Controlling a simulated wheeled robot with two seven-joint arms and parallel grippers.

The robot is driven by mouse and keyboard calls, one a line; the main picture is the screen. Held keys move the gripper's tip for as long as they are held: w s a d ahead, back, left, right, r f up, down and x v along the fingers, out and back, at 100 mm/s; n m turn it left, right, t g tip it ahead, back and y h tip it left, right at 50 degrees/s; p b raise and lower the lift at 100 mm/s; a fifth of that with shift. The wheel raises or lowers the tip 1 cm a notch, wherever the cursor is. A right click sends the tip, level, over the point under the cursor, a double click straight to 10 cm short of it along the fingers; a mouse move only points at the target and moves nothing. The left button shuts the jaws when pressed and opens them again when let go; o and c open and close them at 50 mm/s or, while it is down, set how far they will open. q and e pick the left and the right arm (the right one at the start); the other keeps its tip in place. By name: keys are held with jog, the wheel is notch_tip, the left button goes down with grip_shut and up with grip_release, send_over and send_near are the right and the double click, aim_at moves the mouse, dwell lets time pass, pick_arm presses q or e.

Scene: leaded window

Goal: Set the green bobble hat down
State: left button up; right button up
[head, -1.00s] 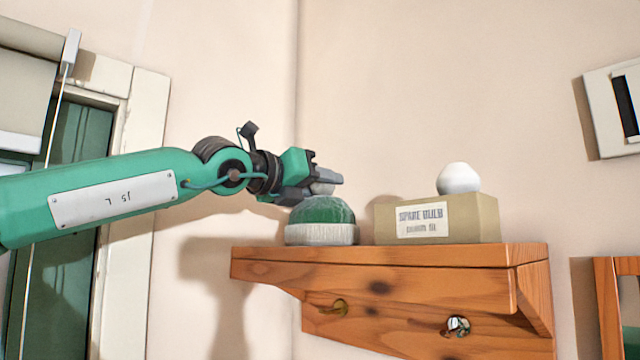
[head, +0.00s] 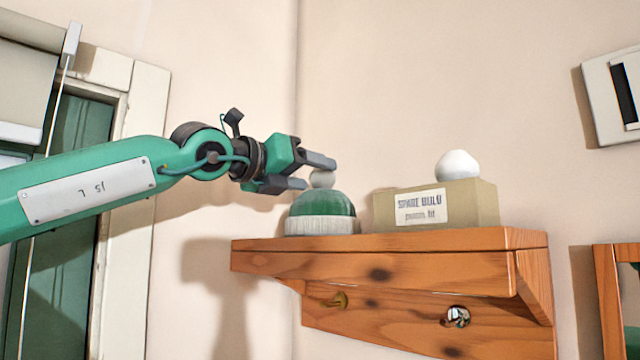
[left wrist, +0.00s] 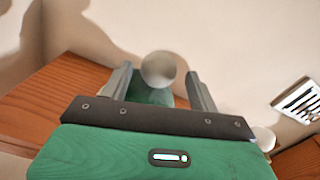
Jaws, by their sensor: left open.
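The green bobble hat (head: 325,205) sits upright on the left part of the wooden shelf (head: 400,241), with its white band resting on the top and its grey bobble (head: 322,179) uppermost. My left gripper (head: 320,174) is open, with its fingers at the height of the bobble. In the left wrist view the bobble (left wrist: 158,69) shows between the two spread fingers (left wrist: 158,84), with a gap on each side, and part of the green crown (left wrist: 150,95) shows below it. My right gripper is in neither view.
A cardboard box (head: 470,205) labelled as a spare bulb stands to the right of the hat, with a white ball (head: 457,165) on top. Hooks (head: 457,317) are fixed under the shelf. A wall panel (head: 612,98) is at the upper right.

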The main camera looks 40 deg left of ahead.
pick_arm(q)
jog(key=s+b, duration=0.3)
jog(key=s, duration=0.6)
jog(key=shift+a, duration=0.4)
